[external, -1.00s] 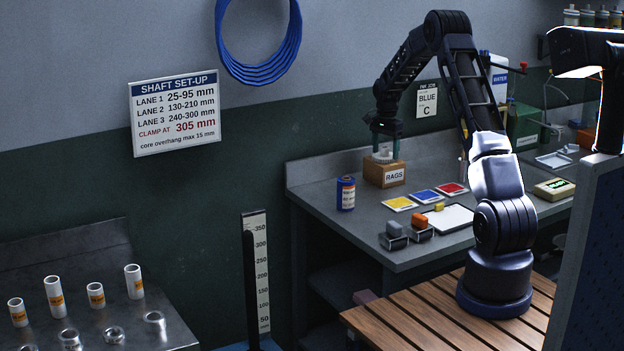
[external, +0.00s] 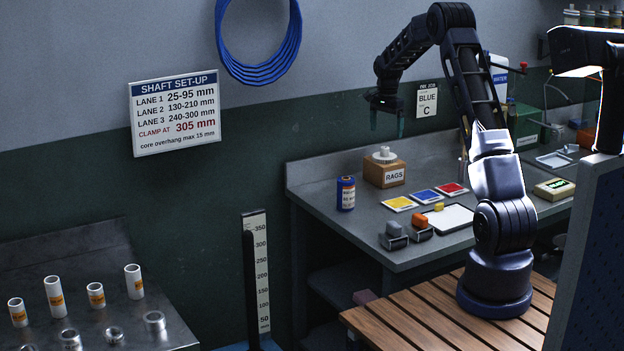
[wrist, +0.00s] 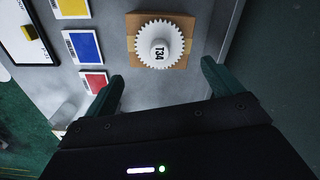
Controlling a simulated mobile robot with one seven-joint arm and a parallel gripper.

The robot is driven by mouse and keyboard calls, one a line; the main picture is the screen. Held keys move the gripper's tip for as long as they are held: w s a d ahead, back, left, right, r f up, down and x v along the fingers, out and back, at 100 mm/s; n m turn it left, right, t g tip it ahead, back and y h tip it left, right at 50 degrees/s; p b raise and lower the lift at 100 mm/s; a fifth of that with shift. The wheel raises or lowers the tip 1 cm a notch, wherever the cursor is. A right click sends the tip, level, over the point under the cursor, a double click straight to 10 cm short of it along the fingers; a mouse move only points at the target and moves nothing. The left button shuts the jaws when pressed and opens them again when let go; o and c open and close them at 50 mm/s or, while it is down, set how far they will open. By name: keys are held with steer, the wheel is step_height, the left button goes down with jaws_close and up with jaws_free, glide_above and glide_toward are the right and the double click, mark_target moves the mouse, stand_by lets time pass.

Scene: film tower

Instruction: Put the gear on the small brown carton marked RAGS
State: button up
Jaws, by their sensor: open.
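The white gear (wrist: 159,46), with T34 on its hub, lies flat on top of the small brown carton (wrist: 131,28). In the external view the gear (external: 384,156) rests on the carton marked RAGS (external: 385,174), near the back of the grey bench. My gripper (external: 387,124) is open and empty above the carton, apart from the gear. In the wrist view my two green fingertips (wrist: 161,76) are spread wide, with the gear beyond them. The carton's underside is hidden.
A blue can (external: 346,193) stands left of the carton. Yellow, blue (external: 425,195) and red cards lie to its right, with a white board (external: 450,218) and small blocks in front. The back wall is close behind the carton.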

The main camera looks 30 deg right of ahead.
steer(key=s+a+r+n+t, duration=0.1)
steer(key=s+a+r+n, duration=0.1)
steer(key=s+a+r, duration=0.45)
steer(key=s+a+r+n, duration=0.1)
steer(key=s+r, duration=0.3)
steer(key=r, duration=0.5)
steer(key=s+a+r+n+t, duration=0.1)
steer(key=s+a+r+n, duration=0.15)
steer(key=s, duration=0.35)
steer(key=s+a+r+n, duration=0.1)
steer(key=s+a+r, duration=0.2)
steer(key=s, duration=0.3)
steer(key=s+a+f+n+t, duration=0.1)
steer(key=s+a+n, duration=0.1)
steer(key=s, duration=0.8)
steer(key=s+a+f+n, duration=0.1)
steer(key=s+a+n, duration=0.2)
steer(key=s, duration=0.6)
steer(key=s+a+f+n+t, duration=0.1)
steer(key=s+a+n, duration=0.2)
steer(key=s, duration=0.7)
steer(key=shift+s+a+f+t, duration=0.2)
steer(key=shift+s+f+t, duration=0.1)
steer(key=shift+s, duration=0.05)
